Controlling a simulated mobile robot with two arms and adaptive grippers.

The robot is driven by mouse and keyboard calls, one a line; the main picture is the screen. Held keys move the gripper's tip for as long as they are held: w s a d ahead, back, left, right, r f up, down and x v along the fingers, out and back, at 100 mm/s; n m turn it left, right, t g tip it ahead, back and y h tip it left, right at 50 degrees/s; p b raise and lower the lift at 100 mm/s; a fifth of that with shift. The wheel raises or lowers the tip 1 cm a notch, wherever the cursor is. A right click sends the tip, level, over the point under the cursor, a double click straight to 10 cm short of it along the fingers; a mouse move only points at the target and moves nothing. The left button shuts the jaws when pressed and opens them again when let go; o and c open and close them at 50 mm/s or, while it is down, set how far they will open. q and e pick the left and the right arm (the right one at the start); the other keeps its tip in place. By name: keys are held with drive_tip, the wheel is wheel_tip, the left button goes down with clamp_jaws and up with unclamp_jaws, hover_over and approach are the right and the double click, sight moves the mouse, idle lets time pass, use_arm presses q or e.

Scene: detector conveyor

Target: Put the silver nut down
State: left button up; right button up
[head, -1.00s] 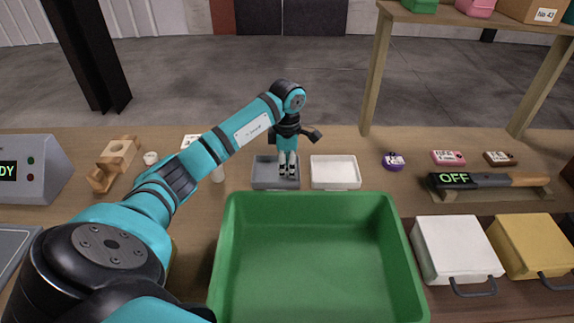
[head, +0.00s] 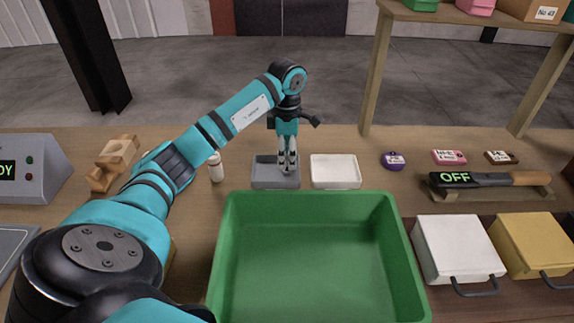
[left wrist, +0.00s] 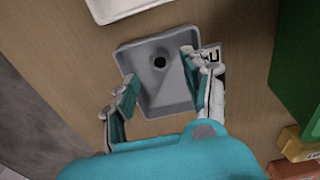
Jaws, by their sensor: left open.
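The grey tray (head: 262,184) stands on the table behind the green bin; it also shows in the left wrist view (left wrist: 158,104). My left gripper (head: 287,168) points down over this tray. In the left wrist view its two fingers (left wrist: 160,75) are spread apart with nothing between them. A small dark round spot (left wrist: 160,62) shows on the tray floor beyond the fingertips. It may be the silver nut or its hole, but the nut's outline does not stand out from the grey. My right gripper is not in view.
A white tray (head: 336,184) sits right of the grey one. A large green bin (head: 315,265) fills the front middle. A small white bottle (head: 215,168) stands to the left. A dark bar reading OFF (head: 470,180) lies on a wooden stand at right.

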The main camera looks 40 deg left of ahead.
sight(287, 169)
use_arm(q)
wheel_tip(287, 169, up, 8)
